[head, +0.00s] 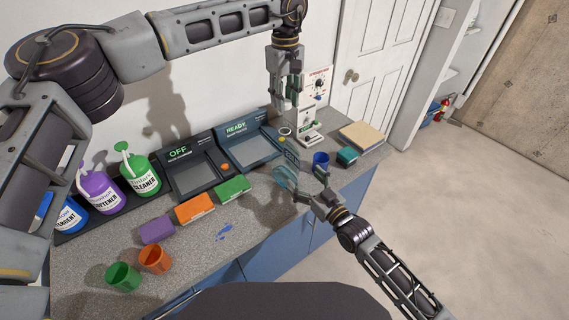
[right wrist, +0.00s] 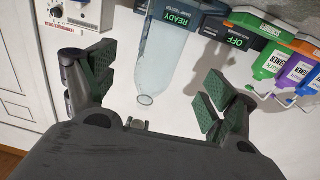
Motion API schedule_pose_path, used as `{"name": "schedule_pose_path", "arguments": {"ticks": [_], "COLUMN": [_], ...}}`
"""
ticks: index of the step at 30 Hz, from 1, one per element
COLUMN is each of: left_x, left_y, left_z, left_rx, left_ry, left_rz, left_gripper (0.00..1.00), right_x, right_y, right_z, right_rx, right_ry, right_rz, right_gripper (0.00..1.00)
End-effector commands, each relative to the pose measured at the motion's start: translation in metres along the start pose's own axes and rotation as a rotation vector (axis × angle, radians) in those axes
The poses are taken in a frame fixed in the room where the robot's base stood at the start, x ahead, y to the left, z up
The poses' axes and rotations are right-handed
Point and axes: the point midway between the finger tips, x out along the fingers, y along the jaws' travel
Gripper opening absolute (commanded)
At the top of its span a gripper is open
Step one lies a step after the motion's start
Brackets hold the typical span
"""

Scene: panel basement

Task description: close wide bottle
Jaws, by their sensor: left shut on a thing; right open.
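A translucent blue-grey bottle (head: 284,178) is near the front edge of the counter. In the right wrist view the bottle (right wrist: 168,62) lies between my spread fingers, its narrow mouth towards the camera with no cap visible on it. My right gripper (head: 304,189) is open beside the bottle; it also shows in the right wrist view (right wrist: 155,90). I cannot tell whether a finger touches it. My left gripper (head: 284,104) is raised above the back of the counter, pointing down. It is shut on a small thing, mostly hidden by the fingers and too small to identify.
Behind are the READY station (head: 246,148), the OFF station (head: 187,172) and a white dial machine (head: 312,115). A blue cup (head: 321,160) stands right of the bottle. Orange (head: 194,209) and green (head: 232,189) boxes lie left. Jugs, including a green one (head: 141,174), stand far left.

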Motion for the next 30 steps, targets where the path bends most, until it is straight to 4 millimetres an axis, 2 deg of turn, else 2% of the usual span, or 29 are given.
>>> {"name": "schedule_pose_path", "arguments": {"ticks": [8, 30], "left_x": [0.000, 0.000], "left_y": [0.000, 0.000], "left_z": [0.000, 0.000], "left_rx": [0.000, 0.000], "left_ry": [0.000, 0.000], "left_rz": [0.000, 0.000], "left_gripper": [0.25, 0.25], "right_x": [0.010, 0.073], "right_y": [0.000, 0.000], "right_z": [0.000, 0.000], "right_rx": [0.000, 0.000], "right_ry": [0.000, 0.001], "right_rz": [0.000, 0.001], "right_gripper": [0.85, 0.85]}}
